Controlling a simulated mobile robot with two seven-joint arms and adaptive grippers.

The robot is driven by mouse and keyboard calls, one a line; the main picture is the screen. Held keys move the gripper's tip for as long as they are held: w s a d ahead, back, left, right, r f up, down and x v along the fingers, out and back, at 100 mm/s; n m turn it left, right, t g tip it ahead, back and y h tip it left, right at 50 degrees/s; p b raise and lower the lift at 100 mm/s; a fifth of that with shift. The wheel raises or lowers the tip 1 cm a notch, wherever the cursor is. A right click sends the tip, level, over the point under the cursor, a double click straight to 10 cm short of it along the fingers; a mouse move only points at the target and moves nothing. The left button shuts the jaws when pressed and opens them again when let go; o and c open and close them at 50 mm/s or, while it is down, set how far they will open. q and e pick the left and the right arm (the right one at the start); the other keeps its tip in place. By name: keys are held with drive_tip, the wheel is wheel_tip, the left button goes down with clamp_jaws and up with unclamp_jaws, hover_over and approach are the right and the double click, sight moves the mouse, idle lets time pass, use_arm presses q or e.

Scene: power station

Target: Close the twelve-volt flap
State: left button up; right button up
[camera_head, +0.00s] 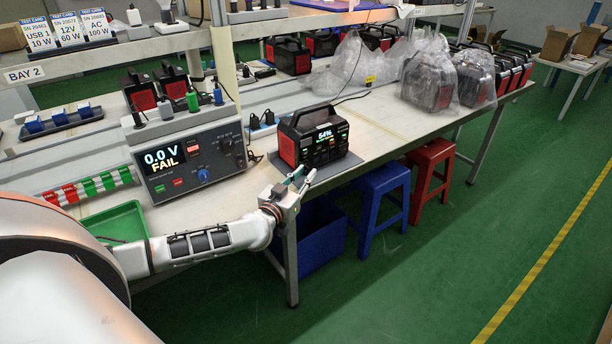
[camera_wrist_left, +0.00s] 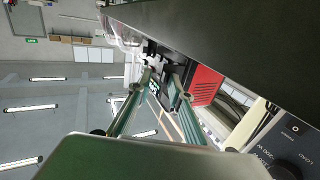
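The power station (camera_head: 313,140), black with red end panels, stands on a grey mat (camera_head: 344,167) near the table's front edge. Its lit front display reads 64%. The twelve-volt flap is too small to pick out. My left gripper (camera_head: 300,178) is low in front of the station's front left corner, with its fingers apart and nothing seen between them. In the left wrist view, the two greenish fingers of this gripper (camera_wrist_left: 165,90) are spread, and the station's red panel (camera_wrist_left: 206,84) lies just beyond the right finger. Contact cannot be told. My right gripper is not in view.
A tester (camera_head: 192,158) showing 0.0 V and FAIL stands left of the station. A green tray (camera_head: 118,222) lies at the front left. Bagged stations (camera_head: 428,75) stand at the back right. Blue (camera_head: 383,190) and red stools are by the table's front edge.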

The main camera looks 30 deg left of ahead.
use_arm(q)
drive_tip(key=shift+w, duration=0.25)
clamp_jaws()
idle(0.5)
drive_tip(key=shift+d, duration=0.1)
idle(1.2)
unclamp_jaws()
